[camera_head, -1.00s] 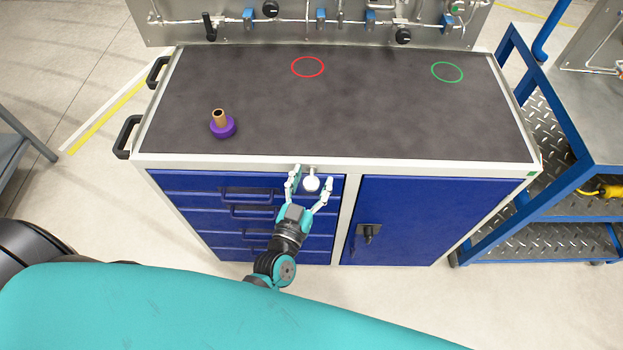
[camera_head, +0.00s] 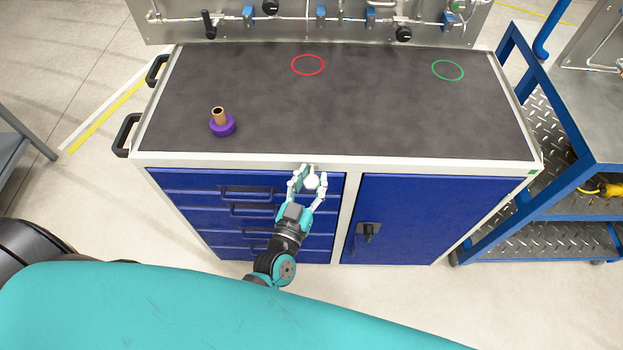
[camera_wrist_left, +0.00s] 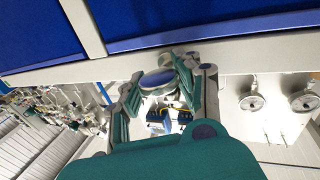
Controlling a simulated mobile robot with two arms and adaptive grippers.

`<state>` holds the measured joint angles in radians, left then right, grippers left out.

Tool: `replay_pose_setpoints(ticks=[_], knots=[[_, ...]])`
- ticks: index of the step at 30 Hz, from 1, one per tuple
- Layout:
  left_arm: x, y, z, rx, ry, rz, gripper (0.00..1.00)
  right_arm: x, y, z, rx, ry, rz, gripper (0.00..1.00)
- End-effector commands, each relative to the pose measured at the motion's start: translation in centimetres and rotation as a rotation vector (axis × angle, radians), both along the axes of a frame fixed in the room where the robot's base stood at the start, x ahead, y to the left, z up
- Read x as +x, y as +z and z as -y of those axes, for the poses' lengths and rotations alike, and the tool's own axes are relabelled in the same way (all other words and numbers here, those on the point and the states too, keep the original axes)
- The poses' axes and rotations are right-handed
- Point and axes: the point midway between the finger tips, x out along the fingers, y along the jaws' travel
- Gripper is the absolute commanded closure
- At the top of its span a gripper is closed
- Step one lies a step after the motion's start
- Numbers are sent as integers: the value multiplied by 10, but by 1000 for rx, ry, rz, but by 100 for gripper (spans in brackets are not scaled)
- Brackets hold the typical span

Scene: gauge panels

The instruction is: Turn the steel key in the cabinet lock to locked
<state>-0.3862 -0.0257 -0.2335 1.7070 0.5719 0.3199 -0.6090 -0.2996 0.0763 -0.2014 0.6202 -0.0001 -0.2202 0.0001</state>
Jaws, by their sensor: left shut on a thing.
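The steel key (camera_head: 311,182) shows as a small pale round head at the cabinet's front, near the top edge of the blue drawers. My left gripper (camera_head: 309,184) reaches up to it with its fingers around the head and is shut on it. In the left wrist view the key's round, shiny head (camera_wrist_left: 157,82) sits between the fingers of my left gripper (camera_wrist_left: 158,88). The lock behind the key is mostly hidden by the head and fingers. The key's turned angle cannot be told. My right gripper is not in view.
The cabinet (camera_head: 345,160) has blue drawers (camera_head: 190,200) on the left and a blue door (camera_head: 430,215) with a black handle (camera_head: 367,232). A purple object with a tan tube (camera_head: 222,124) stands on the dark top. A blue cart (camera_head: 580,130) stands close at the right.

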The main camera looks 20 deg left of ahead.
Motion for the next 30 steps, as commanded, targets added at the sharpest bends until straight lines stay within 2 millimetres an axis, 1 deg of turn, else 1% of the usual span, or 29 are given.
replay_pose_setpoints(ticks=[8,30], knots=[[0,-4,-1,-181,-1,54,99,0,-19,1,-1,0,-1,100],[-1,-5,-3,-858,1,249,99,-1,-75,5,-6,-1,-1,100]])
